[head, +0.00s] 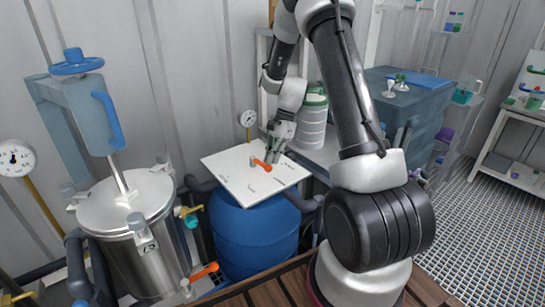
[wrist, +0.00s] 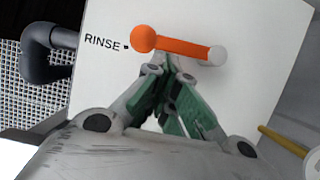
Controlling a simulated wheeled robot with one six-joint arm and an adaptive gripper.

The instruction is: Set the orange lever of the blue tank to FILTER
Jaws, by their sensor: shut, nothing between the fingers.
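The blue tank (head: 255,240) carries a tilted white panel (head: 225,165) on top. The orange lever (head: 262,165) is on this panel. In the wrist view the orange lever (wrist: 180,45) runs from a pale pivot at right to a round orange knob at left. The knob lies beside the mark and printed word RINSE (wrist: 102,43). No FILTER label is readable. My gripper (head: 273,154) is over the panel close to the lever. In the wrist view my gripper (wrist: 166,66) has its green-padded fingertips together, just below the lever's middle. Whether they touch it I cannot tell.
A steel vessel (head: 150,262) with a blue handwheel (head: 76,62) stands at left, with another orange handle (head: 205,271) low beside it. A white ribbed container (head: 313,122) stands behind the panel. A blue-grey cabinet (head: 420,105) is at right. Open grating floor (head: 470,240) lies at far right.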

